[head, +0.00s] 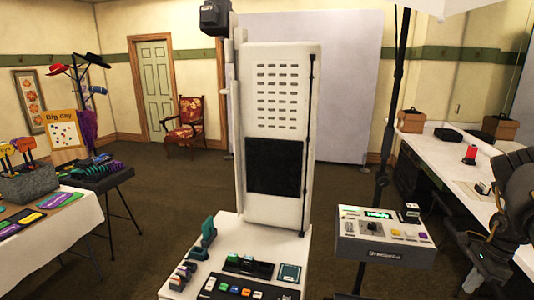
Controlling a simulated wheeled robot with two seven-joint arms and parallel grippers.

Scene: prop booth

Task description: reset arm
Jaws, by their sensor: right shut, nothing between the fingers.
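My right gripper (486,262) is at the right side of the head view, at the end of a dark arm. It is shut and empty. It hangs beside the right-hand counter, to the right of the grey control box, apart from it. My left gripper does not show in the head view.
A tall white booth machine (281,140) stands in the middle, with a button panel (240,290) at its front. A grey control box (385,247) is right of it. A white counter (440,152) runs along the right. A prop table (70,232) stands left. Floor between is clear.

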